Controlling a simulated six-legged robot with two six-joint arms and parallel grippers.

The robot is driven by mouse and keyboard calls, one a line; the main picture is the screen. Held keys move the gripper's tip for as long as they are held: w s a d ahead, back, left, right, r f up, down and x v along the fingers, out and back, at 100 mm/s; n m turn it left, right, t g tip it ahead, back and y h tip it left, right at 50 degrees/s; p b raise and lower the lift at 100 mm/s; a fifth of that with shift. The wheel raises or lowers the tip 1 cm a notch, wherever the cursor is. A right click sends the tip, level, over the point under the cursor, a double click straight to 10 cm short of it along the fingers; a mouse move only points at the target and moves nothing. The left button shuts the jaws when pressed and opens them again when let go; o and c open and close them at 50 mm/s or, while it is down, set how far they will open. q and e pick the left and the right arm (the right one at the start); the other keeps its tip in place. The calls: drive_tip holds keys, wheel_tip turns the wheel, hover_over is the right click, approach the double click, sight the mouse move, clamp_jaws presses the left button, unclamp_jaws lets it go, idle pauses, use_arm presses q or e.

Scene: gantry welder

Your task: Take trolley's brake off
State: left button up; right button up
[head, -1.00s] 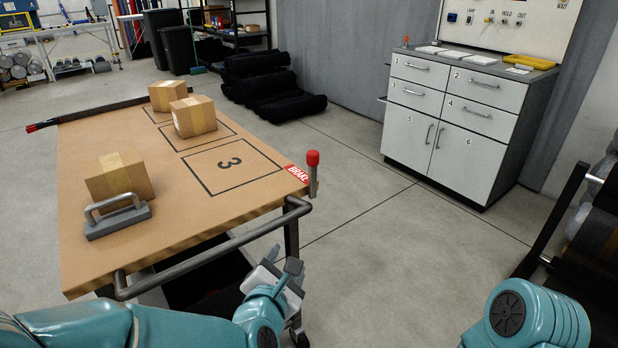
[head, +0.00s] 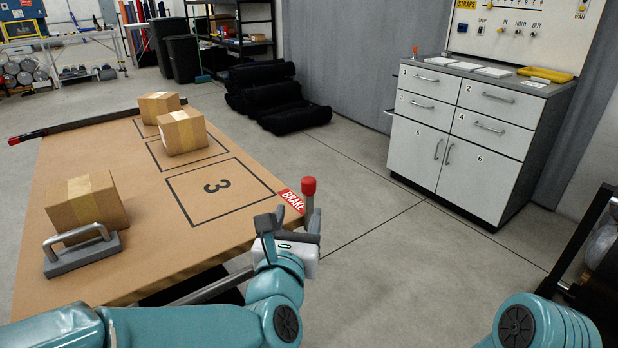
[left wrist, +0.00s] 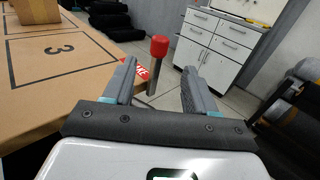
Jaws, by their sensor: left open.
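The trolley (head: 150,235) has a tan top and stands in front of me on the left. Its brake lever (head: 309,195) is a grey post with a red knob, upright at the right corner beside a red BRAKE label (head: 290,199). My left gripper (head: 288,222) is open and empty, just in front of the lever. In the left wrist view the lever's red knob (left wrist: 159,47) stands beyond and between the two open fingers (left wrist: 156,85), apart from them as far as I can tell. My right gripper is not in view; only part of my right arm shows.
Several cardboard boxes (head: 86,200) and a grey handled block (head: 82,250) sit on the trolley. A white drawer cabinet (head: 455,140) stands at the back right. Black rolls (head: 270,97) lie by the wall.

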sight(307, 186)
use_arm(q)
drive_tip(key=w, duration=0.3)
drive_tip(key=w+d+p, duration=0.1)
drive_tip(key=w, duration=0.3)
drive_tip(key=w+p, duration=0.1)
drive_tip(key=w, duration=0.2)
drive_tip(key=shift+w+d, duration=0.5)
drive_tip(key=shift+w, duration=0.6)
